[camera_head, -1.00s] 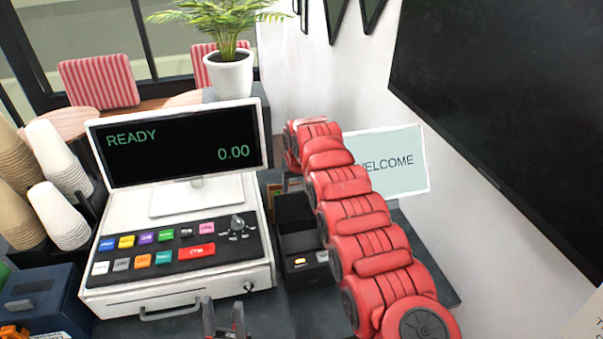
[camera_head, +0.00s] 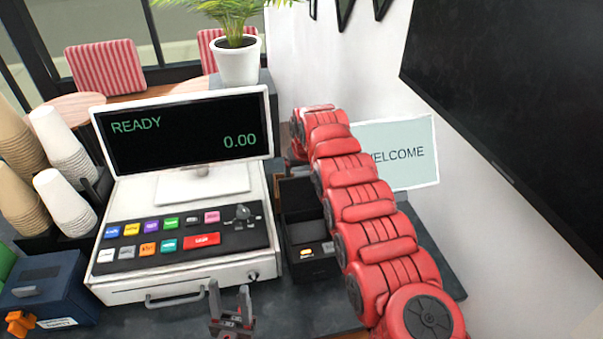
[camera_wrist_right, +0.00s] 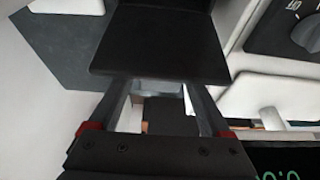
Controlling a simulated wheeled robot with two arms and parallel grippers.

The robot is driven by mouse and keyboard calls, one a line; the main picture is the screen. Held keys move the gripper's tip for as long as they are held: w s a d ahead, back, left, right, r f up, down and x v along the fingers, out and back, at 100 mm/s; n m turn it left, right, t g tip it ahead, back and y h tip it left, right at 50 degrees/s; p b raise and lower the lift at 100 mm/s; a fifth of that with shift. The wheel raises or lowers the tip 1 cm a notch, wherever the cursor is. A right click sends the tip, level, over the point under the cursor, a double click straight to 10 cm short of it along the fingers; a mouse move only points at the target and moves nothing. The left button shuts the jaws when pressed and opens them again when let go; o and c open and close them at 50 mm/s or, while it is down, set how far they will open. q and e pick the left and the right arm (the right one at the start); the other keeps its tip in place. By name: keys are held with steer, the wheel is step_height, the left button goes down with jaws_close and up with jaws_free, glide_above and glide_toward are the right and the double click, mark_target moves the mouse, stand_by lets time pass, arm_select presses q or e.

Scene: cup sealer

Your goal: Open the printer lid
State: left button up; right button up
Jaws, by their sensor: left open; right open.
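The black printer (camera_head: 312,262) stands right of the cash register, with a small lit yellow button on its front. A dark panel at its back, which looks like the lid (camera_head: 297,200), appears raised; my right arm covers part of it. In the right wrist view the black panel (camera_wrist_right: 160,45) fills the top middle. My right gripper (camera_wrist_right: 157,88) is open, its two fingers ending at the panel's near edge; contact is unclear. In the head view it is hidden behind my red arm. My left gripper (camera_head: 230,300) is open and empty in front of the register.
The white cash register (camera_head: 190,285) with its READY screen (camera_head: 185,135) is close left of the printer. A WELCOME sign (camera_head: 408,150) stands behind my right arm. Stacked cups (camera_head: 62,200) and a blue box (camera_head: 45,290) are at the left.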

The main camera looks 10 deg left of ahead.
steer(key=shift+r, duration=0.3)
steer(key=shift+r+p, duration=0.35)
steer(key=shift+r, duration=0.1)
steer(key=shift+s+d+r+p, duration=0.1)
steer(key=shift+s+r+p, duration=0.25)
steer(key=shift+r, duration=0.2)
steer(key=p+v, duration=0.4)
steer(key=v, duration=1)
steer(key=shift+r, duration=0.35)
steer(key=shift+s+d+f, duration=0.1)
steer(key=shift+s, duration=0.05)
